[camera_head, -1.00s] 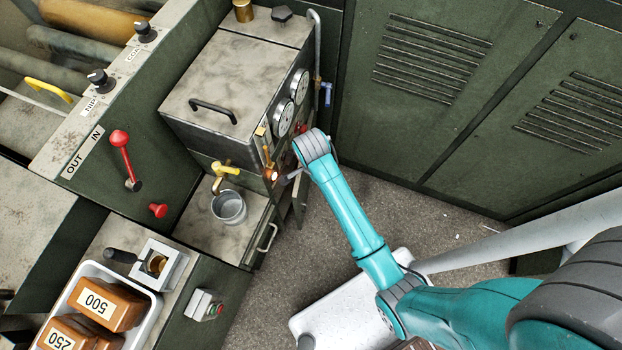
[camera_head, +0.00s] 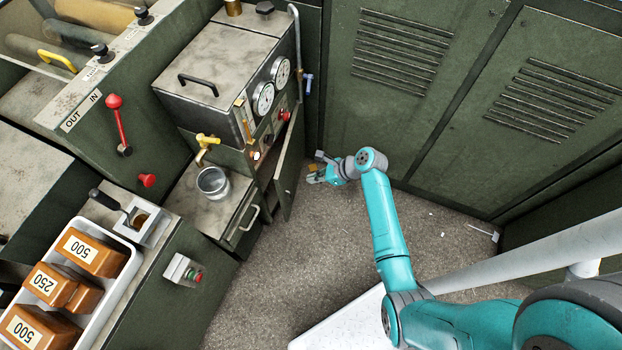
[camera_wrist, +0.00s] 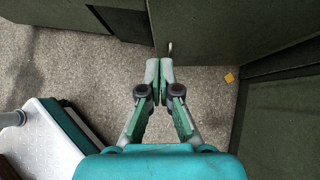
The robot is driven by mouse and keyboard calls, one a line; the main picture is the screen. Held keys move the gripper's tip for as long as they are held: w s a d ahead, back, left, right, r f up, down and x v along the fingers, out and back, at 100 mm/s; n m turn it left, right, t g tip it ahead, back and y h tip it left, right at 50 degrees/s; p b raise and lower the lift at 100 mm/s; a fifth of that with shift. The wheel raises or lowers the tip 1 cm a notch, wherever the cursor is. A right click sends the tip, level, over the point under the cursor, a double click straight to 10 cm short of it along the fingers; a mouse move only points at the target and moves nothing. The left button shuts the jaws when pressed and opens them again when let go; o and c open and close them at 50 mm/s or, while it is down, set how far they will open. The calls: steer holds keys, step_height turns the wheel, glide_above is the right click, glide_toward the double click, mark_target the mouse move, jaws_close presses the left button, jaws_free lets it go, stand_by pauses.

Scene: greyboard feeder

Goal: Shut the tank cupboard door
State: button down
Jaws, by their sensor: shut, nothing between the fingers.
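The tank cupboard door (camera_head: 288,176) stands open below the grey tank with two gauges (camera_head: 226,90). In the head view I see it at a steep angle, jutting out from the dark cupboard opening. In the wrist view the green door panel (camera_wrist: 205,25) appears ahead of the fingers, with a small handle (camera_wrist: 170,47) near its edge. My gripper (camera_head: 314,178) is low, just right of the door on its outer side. In the wrist view its fingers (camera_wrist: 160,82) are closed together and empty. I cannot tell whether the fingertips touch the door.
Tall green louvred lockers (camera_head: 400,90) stand behind and right of my gripper. A drawer unit with a metal cup (camera_head: 213,182) is left of the door. A small yellow piece (camera_wrist: 229,77) lies on the floor. Open speckled floor (camera_head: 290,265) lies in front.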

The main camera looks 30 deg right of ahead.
mark_target(281, 182)
steer(key=x, duration=0.3)
steer(key=r+x, duration=0.1)
steer(key=x, duration=0.2)
steer(key=w+a+x, duration=0.1)
steer(key=x, duration=0.2)
steer(key=shift+a, duration=0.1)
steer(key=shift+w+a, duration=0.5)
